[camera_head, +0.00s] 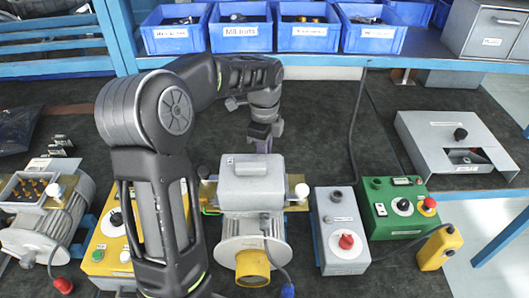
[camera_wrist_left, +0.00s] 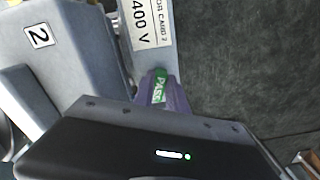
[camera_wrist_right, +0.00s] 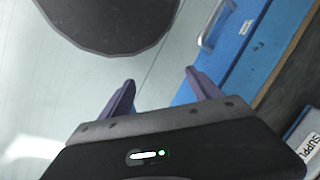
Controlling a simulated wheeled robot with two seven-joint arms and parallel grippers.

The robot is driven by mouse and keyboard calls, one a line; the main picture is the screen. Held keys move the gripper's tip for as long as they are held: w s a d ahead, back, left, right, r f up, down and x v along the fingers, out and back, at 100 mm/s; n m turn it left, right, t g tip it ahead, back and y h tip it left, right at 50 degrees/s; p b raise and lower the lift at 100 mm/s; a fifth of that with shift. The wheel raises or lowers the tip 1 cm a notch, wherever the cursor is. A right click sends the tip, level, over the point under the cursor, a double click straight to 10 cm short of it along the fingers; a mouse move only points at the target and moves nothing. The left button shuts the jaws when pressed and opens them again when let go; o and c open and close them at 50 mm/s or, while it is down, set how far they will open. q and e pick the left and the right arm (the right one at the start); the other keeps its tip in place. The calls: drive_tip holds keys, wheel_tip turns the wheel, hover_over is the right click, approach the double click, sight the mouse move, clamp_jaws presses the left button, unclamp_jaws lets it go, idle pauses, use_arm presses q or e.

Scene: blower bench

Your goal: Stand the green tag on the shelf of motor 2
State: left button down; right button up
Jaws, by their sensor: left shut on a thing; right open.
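The green tag (camera_wrist_left: 159,86), lettered PASS, is between the purple fingertips of my left gripper (camera_wrist_left: 160,98). In the head view my left gripper (camera_head: 262,143) points down just behind the grey box of the middle motor (camera_head: 250,185). The tag is hidden in the head view. My right gripper (camera_wrist_right: 160,90) is open and empty, seen only in the right wrist view.
Another motor (camera_head: 45,210) stands at the left. A yellow control box (camera_head: 108,245), a grey switch box (camera_head: 340,230) and a green control box (camera_head: 395,208) flank the middle motor. Blue bins (camera_head: 308,38) line the back shelf. Dark mat behind the motor is clear.

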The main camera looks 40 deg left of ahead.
use_arm(q)
drive_tip(key=c, duration=1.3)
unclamp_jaws()
drive_tip(key=shift+f, duration=0.1)
drive_tip(key=shift+c, duration=0.2)
drive_tip(key=shift+r, duration=0.5)
wheel_tip(320, 180, up, 8)
drive_tip(key=shift+w+f+b, duration=0.1)
drive_tip(key=shift+b, duration=0.2)
wheel_tip(320, 180, up, 4)
drive_tip(key=p, duration=0.3)
drive_tip(key=shift+f, duration=0.2)
